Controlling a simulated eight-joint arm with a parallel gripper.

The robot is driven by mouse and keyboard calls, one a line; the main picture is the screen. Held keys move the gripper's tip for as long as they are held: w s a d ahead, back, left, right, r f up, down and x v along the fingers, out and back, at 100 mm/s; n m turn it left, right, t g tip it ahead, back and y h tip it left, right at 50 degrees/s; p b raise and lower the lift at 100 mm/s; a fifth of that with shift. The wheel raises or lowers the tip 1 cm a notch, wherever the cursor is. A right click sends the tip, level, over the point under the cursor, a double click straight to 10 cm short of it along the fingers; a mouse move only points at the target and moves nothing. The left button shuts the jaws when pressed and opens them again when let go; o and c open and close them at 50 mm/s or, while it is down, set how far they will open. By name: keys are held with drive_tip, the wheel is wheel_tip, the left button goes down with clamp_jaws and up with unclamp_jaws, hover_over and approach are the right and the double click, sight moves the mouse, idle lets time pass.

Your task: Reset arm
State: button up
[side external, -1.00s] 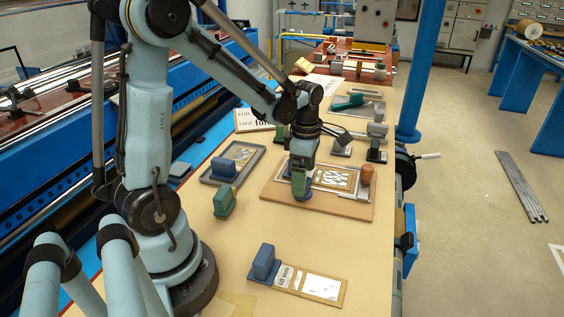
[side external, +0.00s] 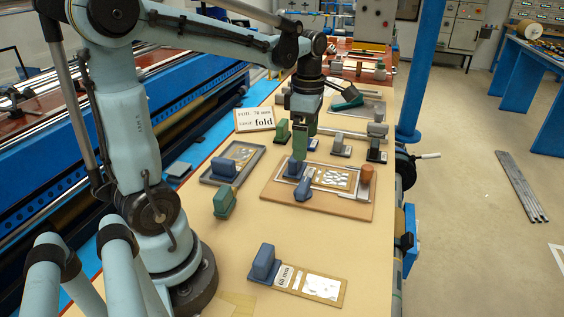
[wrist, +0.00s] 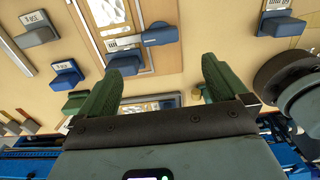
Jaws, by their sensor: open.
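My gripper (side external: 300,153) hangs pointing down above the left part of the wooden board (side external: 335,207). In the wrist view its two green fingers (wrist: 167,78) stand wide apart with nothing between them. A blue-handled tool (side external: 304,187) lies on the board just below and in front of the gripper. It also shows in the wrist view (wrist: 160,34), beyond the fingers and apart from them. The board also carries a framed sheet with white pieces (side external: 331,178) and an orange-brown knob (side external: 366,174).
A grey tray with a blue block (side external: 222,170) and a green block (side external: 224,201) stand left of the board. A blue block on a "60 mm" plate (side external: 264,262) is at the front. A "fold" sign (side external: 254,118) and several handled blocks stand behind. The table front is mostly clear.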

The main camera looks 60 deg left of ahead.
drive_tip(key=s+d+m+t, duration=0.2)
drive_tip(key=d+m, duration=0.3)
drive_tip(key=m, duration=0.8)
drive_tip(key=s+d+m+t, duration=0.2)
drive_tip(key=d+m+t, duration=0.3)
drive_tip(key=m, duration=0.9)
drive_tip(key=shift+s+d+f, duration=0.3)
drive_tip(key=shift+d+f, duration=0.1)
drive_tip(key=shift+d, duration=0.05)
